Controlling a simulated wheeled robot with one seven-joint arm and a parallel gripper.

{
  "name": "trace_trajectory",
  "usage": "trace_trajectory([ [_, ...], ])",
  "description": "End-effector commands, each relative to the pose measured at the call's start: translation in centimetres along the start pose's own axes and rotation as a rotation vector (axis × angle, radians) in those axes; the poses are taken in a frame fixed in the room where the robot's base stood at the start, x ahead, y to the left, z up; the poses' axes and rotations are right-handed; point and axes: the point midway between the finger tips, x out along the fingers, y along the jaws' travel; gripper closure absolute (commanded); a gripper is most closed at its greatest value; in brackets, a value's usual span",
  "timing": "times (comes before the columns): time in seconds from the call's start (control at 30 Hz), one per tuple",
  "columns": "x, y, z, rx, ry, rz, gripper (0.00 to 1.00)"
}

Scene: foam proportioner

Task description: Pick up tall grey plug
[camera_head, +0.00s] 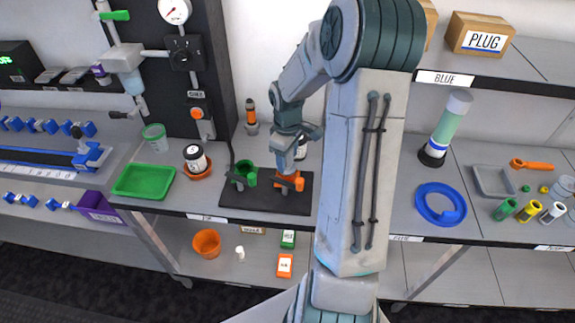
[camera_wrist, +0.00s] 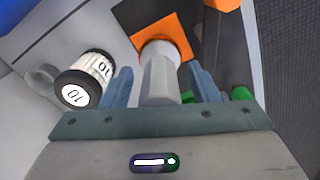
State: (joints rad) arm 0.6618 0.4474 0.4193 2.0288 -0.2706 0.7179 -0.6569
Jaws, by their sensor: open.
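The tall grey plug (camera_wrist: 159,80) stands upright in the orange holder (camera_wrist: 196,25) in the wrist view. My gripper (camera_wrist: 163,88) is open, with one finger on each side of the plug. Narrow gaps seem to show between the fingers and the plug; I cannot tell whether either finger touches it. In the head view my gripper (camera_head: 286,166) points down over the orange holder (camera_head: 289,182), and the plug cannot be told apart from the gripper there.
A white and black cylinder marked 10 (camera_wrist: 84,80) stands close to the left finger in the wrist view. The holder sits on a dark board (camera_head: 262,200) beside a green holder (camera_head: 243,174).

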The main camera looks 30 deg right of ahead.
Motion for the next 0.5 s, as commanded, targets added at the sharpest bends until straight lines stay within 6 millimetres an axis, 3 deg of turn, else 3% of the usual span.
trace_trajectory([
  [0.07, -0.01, 0.01, 0.0, 0.0, 0.0, 0.0, 0.48],
  [0.23, -0.03, 0.01, 0.0, 0.0, 0.0, 0.0, 0.95],
  [0.5, -0.13, 0.03, -0.02, 0.0, 0.0, 0.001, 0.96],
])
